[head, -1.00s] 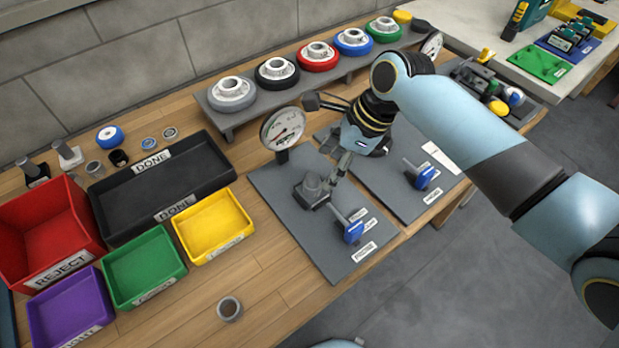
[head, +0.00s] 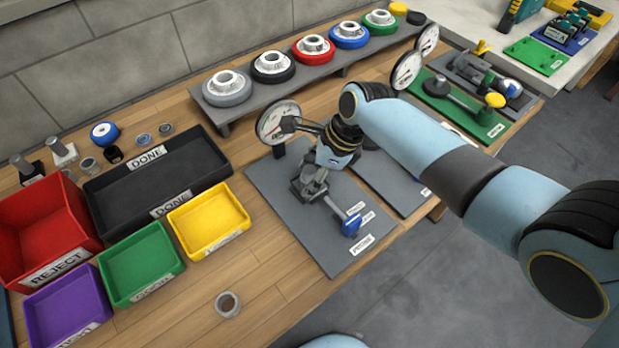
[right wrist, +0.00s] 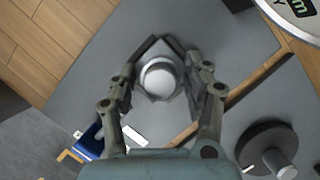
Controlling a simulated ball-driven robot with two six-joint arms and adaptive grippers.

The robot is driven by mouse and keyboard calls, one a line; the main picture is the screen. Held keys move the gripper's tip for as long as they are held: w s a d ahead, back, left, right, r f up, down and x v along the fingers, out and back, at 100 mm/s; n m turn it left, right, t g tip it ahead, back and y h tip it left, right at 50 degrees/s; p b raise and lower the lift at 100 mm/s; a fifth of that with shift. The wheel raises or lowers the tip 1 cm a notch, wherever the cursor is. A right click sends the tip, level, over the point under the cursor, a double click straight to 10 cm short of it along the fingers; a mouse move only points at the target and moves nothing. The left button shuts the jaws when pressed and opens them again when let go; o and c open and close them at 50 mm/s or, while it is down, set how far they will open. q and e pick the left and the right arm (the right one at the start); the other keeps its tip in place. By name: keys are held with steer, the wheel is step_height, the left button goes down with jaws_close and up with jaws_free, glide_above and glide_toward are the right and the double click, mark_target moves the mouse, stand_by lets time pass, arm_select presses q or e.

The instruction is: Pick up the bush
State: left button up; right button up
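A round grey piece (right wrist: 160,78), which looks like the bush, sits in a dark angular holder on a grey station plate (head: 290,215). In the head view my right gripper (head: 313,185) is down at that holder and partly hides it. In the right wrist view the fingers of this gripper (right wrist: 161,92) stand apart on both sides of the round piece, with a gap showing. A similar loose grey ring (head: 228,304) stands on the wooden table at the front. My left gripper is not in view.
A dial gauge (head: 276,122) stands close behind the gripper, and a blue-handled part (head: 350,223) is in front of it. Black (head: 103,200), yellow (head: 245,228) and green (head: 180,268) trays lie to the left. A rack of coloured wheels (head: 335,76) runs along the back.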

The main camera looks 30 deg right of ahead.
jaws_close()
steer(key=shift+r, duration=0.2)
step_height(320, 180, up, 10)
steer(key=shift+f+p, duration=0.15)
steer(key=shift+p, duration=0.25)
stand_by(0.4)
step_height(320, 180, up, 6)
steer(key=p, duration=0.5)
steer(key=shift+p, duration=0.35)
